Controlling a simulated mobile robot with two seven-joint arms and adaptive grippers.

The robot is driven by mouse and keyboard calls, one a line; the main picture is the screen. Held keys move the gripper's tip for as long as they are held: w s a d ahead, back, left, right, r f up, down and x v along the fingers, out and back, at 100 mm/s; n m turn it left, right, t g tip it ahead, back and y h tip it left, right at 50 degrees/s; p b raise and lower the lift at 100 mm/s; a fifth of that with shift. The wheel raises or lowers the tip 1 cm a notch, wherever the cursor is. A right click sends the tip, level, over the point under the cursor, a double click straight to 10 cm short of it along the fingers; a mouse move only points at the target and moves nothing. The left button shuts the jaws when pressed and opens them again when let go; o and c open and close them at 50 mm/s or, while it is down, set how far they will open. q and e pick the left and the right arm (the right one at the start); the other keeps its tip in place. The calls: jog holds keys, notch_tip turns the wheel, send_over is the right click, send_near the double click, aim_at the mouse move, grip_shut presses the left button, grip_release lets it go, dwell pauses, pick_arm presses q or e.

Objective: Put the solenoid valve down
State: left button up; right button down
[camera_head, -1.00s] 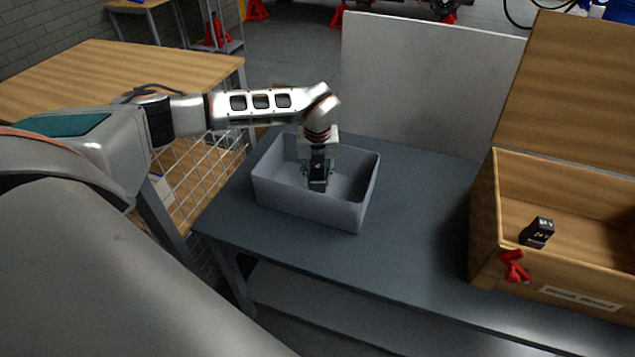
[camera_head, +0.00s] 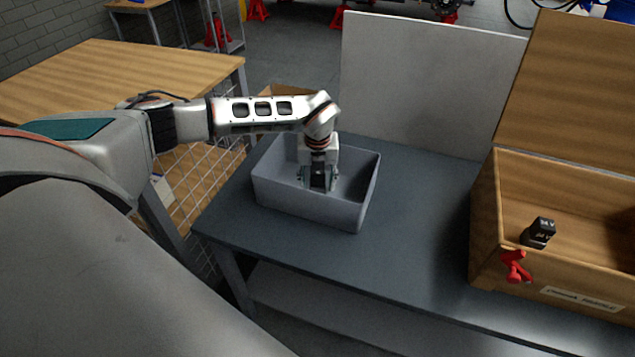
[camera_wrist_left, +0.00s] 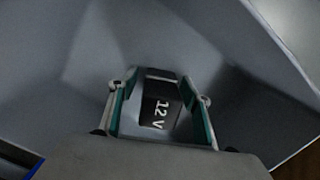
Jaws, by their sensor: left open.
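The solenoid valve (camera_wrist_left: 158,112), a black block with white "12 V" lettering, sits inside the grey bin (camera_head: 290,203). In the left wrist view it is between the green-lined fingers of my left gripper (camera_wrist_left: 157,95), with gaps visible beside it. My left gripper (camera_head: 318,186) points down into the bin in the head view and is open around the valve. The gripper mostly hides the valve there, and the valve's underside is hidden. My right gripper is not in view.
The bin stands on a dark grey table (camera_head: 410,215). A wooden box (camera_head: 487,215) at the right holds another black block (camera_head: 538,233) and has a red clip (camera_head: 515,267) on its front edge. A pale panel (camera_head: 425,85) stands behind. The table between bin and box is clear.

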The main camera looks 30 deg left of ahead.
pick_arm(q)
jog(key=r, duration=0.4)
jog(key=r+p, duration=0.1)
jog(key=r, duration=0.3)
jog(key=s+r, duration=0.1)
jog(key=r, duration=0.3)
jog(key=shift+s+d, duration=0.1)
jog(key=shift+d, duration=0.3)
jog(key=shift+s, duration=0.1)
